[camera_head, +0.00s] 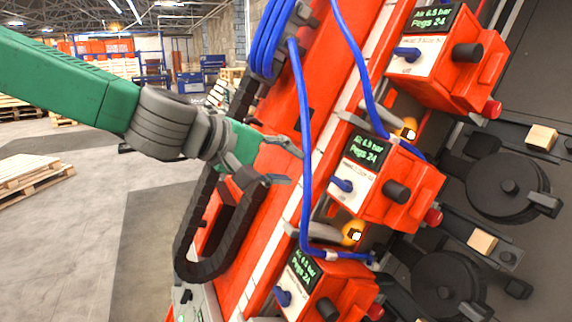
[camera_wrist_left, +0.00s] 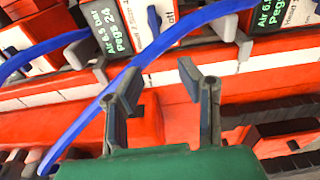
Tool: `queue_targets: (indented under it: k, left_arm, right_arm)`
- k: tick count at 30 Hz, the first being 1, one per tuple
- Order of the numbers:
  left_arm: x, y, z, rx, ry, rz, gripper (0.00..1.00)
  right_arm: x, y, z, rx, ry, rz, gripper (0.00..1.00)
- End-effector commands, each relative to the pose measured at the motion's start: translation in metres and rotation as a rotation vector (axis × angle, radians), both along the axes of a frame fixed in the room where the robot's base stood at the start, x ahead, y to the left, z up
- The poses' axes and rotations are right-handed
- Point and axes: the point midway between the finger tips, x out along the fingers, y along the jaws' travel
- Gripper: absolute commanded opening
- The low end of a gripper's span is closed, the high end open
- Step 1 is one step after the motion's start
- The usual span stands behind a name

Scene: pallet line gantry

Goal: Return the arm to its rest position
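My left arm, green with grey joints, comes in from the left in the head view. Its gripper (camera_head: 292,165) is open in front of the orange gantry beam (camera_head: 283,112), with its fingertips close to a hanging blue hose (camera_head: 304,190). In the left wrist view the two grey fingers (camera_wrist_left: 158,84) stand apart with nothing gripped between them. The blue hose (camera_wrist_left: 85,122) runs diagonally past the left finger there; whether it touches the finger I cannot tell. My right gripper is not in view.
Several orange units with green-lettered displays (camera_head: 365,152) line the beam. A black cable chain (camera_head: 190,232) loops below my gripper, and coiled blue hose (camera_head: 270,40) hangs above. Black round parts (camera_head: 508,187) sit at right. Wooden pallets (camera_head: 30,172) lie on the open floor at left.

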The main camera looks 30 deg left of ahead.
Motion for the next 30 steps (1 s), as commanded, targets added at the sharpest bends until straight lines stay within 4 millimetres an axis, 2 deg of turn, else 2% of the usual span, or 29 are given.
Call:
queue_targets:
  k: [9, 11, 13, 14, 17, 18, 20, 21, 24, 27, 30]
  left_arm:
    - [0.0, 0.0, -0.002, 0.003, 0.003, 0.0, 0.32]
    - [0.0, 0.001, -0.011, 0.02, 0.015, 0.0, 0.32]
    - [0.0, 0.002, -0.034, 0.064, 0.045, -0.002, 0.32]
    - [-0.001, 0.003, -0.048, 0.09, 0.063, -0.004, 0.32]
    - [-0.009, 0.009, -0.112, 0.216, 0.145, -0.023, 0.32]
    - [-0.015, 0.012, -0.142, 0.277, 0.182, -0.039, 0.32]
    - [-0.029, 0.017, -0.187, 0.37, 0.239, -0.071, 0.32]
    - [-0.041, 0.02, -0.216, 0.431, 0.274, -0.1, 0.32]
    - [-0.078, 0.03, -0.282, 0.579, 0.358, -0.19, 0.32]
    - [-0.125, 0.039, -0.341, 0.709, 0.432, -0.31, 0.32]
    - [-0.17, 0.045, -0.384, 0.802, 0.484, -0.436, 0.32]
  right_arm:
    - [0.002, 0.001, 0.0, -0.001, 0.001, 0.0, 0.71]
    - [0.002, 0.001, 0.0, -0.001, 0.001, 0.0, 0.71]
    - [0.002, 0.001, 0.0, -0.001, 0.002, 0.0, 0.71]
    - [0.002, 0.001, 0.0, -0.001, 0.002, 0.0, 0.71]
    - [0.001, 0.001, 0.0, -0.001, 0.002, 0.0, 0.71]
    - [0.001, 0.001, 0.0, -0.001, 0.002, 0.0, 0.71]
    - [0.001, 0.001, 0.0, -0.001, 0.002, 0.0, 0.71]
    - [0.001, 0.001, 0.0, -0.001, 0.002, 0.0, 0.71]
    - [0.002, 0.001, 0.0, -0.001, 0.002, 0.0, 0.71]
    - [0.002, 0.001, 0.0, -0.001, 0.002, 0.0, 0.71]
    - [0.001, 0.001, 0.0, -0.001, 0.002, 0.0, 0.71]
